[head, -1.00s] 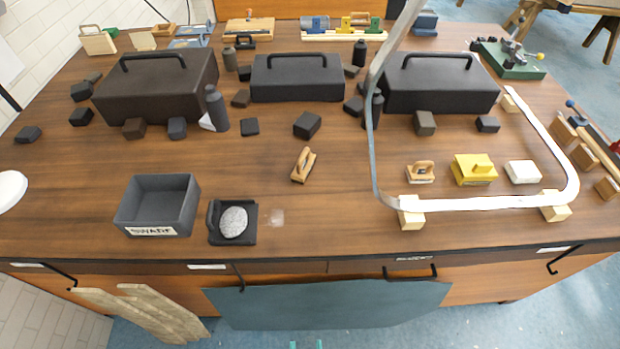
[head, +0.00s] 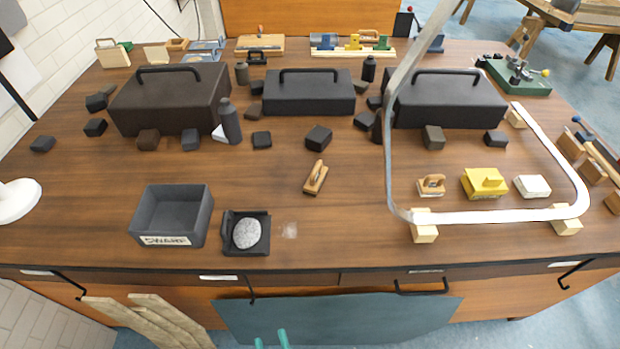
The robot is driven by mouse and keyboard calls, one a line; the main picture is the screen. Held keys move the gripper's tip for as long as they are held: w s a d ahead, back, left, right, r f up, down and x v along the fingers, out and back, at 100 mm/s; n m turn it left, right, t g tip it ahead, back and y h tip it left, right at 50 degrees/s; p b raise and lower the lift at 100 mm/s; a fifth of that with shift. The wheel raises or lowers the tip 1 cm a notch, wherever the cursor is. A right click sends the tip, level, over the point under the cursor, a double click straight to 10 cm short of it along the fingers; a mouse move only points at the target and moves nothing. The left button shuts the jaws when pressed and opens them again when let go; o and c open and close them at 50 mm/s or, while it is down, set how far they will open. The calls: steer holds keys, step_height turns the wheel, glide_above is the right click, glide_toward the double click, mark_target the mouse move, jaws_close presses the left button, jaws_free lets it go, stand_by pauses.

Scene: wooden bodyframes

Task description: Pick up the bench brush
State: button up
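A small wooden piece with a raised handle (head: 316,178), which looks like a bench brush, lies at a slant on the bare middle of the bench. A second wooden-handled piece with a pale underside (head: 432,187) stands to its right inside the curved metal strip. I cannot tell for sure from this view which one is the brush. My gripper (head: 271,341) shows only as two teal fingertips at the bottom edge. They are apart with nothing seen between them, in front of the bench and well short of both pieces.
A grey bin marked SWARF (head: 171,240) and a black tray with a grey stone (head: 262,243) stand front left. A curved metal strip (head: 490,217) on wooden blocks surrounds a yellow block (head: 485,183) at right. Dark cases (head: 308,95) line the back. A blue-grey panel (head: 340,318) juts out in front.

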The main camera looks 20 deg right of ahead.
steer(key=w+a+r+n+t+y, duration=0.35)
steer(key=w+r+n, duration=0.35)
steer(key=w, duration=0.5)
steer(key=w+a+r+n+t+y, duration=0.25)
steer(key=w+a+r+n, duration=0.3)
steer(key=w+r, duration=0.4)
steer(key=w+d+r+m+t+h, duration=0.1)
steer(key=w+d+r+h, duration=0.25)
steer(key=w+r, duration=0.2)
steer(key=w+d+r+m+h, duration=0.2)
steer(key=w+d+r, duration=0.25)
steer(key=w, duration=0.25)
steer(key=w+d+r+m+g+h, duration=0.25)
steer(key=d+m+g+h, duration=0.2)
steer(key=d, duration=0.55)
steer(key=w+d+r+m+g+h, duration=0.1)
steer(key=d+r+m+g+h, duration=0.3)
steer(key=d, duration=0.6)
steer(key=w+d+r+m+g+h, duration=0.25)
steer(key=d+m+h, duration=0.35)
steer(key=d, duration=0.4)
steer(key=m+g+y, duration=0.6)
steer(key=g+y, duration=0.3)
steer(key=y, duration=0.3)
glide_toward(316, 168)
steer(key=shift+x, duration=4.45)
jaws_close()
